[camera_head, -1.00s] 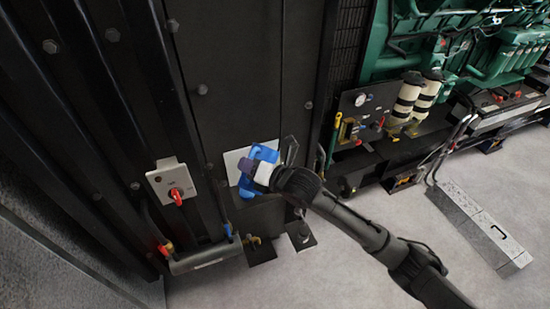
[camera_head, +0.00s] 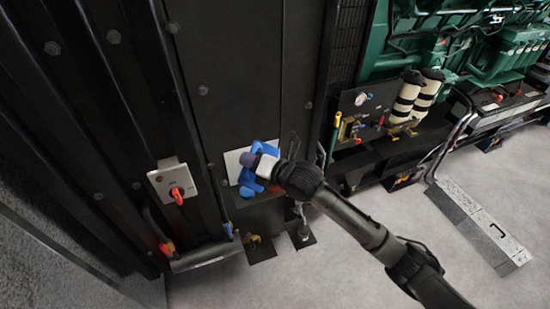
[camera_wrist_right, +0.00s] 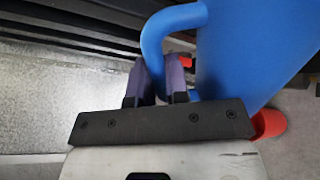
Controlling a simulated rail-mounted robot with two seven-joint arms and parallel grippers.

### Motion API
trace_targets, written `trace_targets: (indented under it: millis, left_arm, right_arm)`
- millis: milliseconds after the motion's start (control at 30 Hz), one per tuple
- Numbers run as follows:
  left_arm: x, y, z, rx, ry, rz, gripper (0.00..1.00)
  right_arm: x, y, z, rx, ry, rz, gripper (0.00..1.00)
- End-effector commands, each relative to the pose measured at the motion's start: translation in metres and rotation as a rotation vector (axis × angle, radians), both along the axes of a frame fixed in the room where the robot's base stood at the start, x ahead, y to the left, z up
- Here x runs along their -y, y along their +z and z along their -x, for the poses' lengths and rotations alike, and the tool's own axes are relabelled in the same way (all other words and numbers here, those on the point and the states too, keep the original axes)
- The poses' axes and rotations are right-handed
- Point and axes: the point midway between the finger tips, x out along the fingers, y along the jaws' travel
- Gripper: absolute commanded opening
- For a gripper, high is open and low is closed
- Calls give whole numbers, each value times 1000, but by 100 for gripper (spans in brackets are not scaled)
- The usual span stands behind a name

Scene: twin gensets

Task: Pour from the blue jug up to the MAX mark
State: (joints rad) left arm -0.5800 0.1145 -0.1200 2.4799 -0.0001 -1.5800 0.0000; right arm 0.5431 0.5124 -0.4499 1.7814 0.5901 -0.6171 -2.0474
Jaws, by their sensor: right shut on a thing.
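The blue jug (camera_head: 247,186) is at the middle of the head view, in front of the dark panel and partly covered by my right gripper. In the right wrist view the jug (camera_wrist_right: 255,50) fills the upper right, with its handle (camera_wrist_right: 155,38) curving down between the fingers. My right gripper (camera_wrist_right: 162,80) is shut on that handle; it also shows in the head view (camera_head: 262,164). A small red part (camera_wrist_right: 270,123) shows beside the jug. I cannot make out the MAX mark or any liquid. My left gripper is not in view.
A grey box with a red switch (camera_head: 174,183) is on the panel to the left. A pale plate (camera_head: 233,163) shows behind the jug. Green machinery (camera_head: 400,45) stands right; the grey floor (camera_head: 400,260) has open room.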

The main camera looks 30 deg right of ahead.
Motion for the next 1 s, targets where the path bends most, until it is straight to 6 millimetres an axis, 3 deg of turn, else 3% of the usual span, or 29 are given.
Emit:
trace_targets:
  millis: [1000]
  left_arm:
    - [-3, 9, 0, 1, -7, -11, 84]
  right_arm:
    - [5, 11, -4, -43, 0, -69, 0]
